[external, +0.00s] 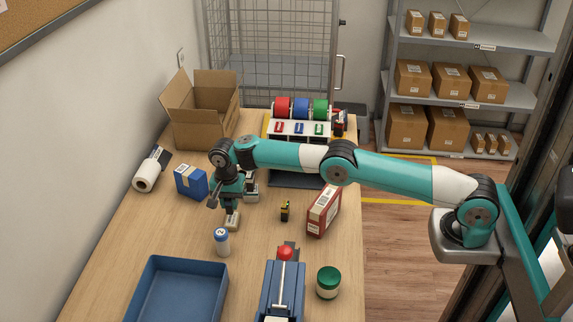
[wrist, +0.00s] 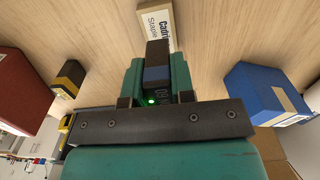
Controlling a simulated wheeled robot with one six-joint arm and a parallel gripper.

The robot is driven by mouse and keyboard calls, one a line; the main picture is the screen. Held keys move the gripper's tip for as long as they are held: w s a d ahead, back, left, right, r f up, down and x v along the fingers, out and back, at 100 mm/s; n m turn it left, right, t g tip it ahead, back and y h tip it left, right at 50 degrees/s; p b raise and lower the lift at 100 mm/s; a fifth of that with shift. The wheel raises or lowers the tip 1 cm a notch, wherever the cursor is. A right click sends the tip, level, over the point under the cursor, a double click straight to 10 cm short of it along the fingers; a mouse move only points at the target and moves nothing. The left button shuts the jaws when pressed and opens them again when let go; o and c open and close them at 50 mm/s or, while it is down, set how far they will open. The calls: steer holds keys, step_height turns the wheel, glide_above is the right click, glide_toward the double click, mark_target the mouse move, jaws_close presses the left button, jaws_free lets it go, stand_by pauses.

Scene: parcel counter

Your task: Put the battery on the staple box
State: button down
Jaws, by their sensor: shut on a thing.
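My gripper (external: 231,207) points down over the counter and is shut on the battery. In the wrist view the battery (wrist: 157,75) is a dark block with a blue band and a small green light, between the teal fingers (wrist: 156,88). In the external view the fingers mostly hide it. The staple box (external: 232,222) is a small pale carton on the counter, just below the fingertips. It also shows in the wrist view (wrist: 157,24), beyond the battery's end and partly covered by it. I cannot tell whether battery and box touch.
A white bottle with a blue cap (external: 222,241) stands close in front of the staple box. A blue box (external: 190,182) is to the left. A yellow-black item (external: 285,211) and a red box (external: 323,211) are to the right. A blue tray (external: 178,289) lies in front.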

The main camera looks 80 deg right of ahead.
mark_target(231, 210)
steer(key=shift+f, duration=1.7)
steer(key=c, duration=1)
jaws_free()
steer(key=shift+o, duration=0.2)
step_height(231, 210, up, 11)
steer(key=shift+r+p, duration=0.1)
steer(key=shift+p, duration=0.6)
steer(key=shift+r+p, duration=0.35)
steer(key=shift+r, duration=0.3)
steer(key=s+a+r+n+y, duration=0.1)
steer(key=s+a+r+n, duration=1.25)
steer(key=a, duration=0.35)
steer(key=s+a+n+y, duration=0.1)
steer(key=s+n, duration=0.3)
steer(key=s, duration=0.7)
steer(key=s+a+f+n+y, duration=0.1)
steer(key=s+a+n, duration=0.2)
steer(key=s, duration=0.9)
steer(key=s+a+f+n+y, duration=0.1)
steer(key=s+a+n, duration=0.3)
steer(key=s, duration=0.7)
steer(key=shift+s+a+f+n, duration=0.15)
steer(key=shift+s+a+n, duration=0.1)
steer(key=shift+s+n, duration=0.1)
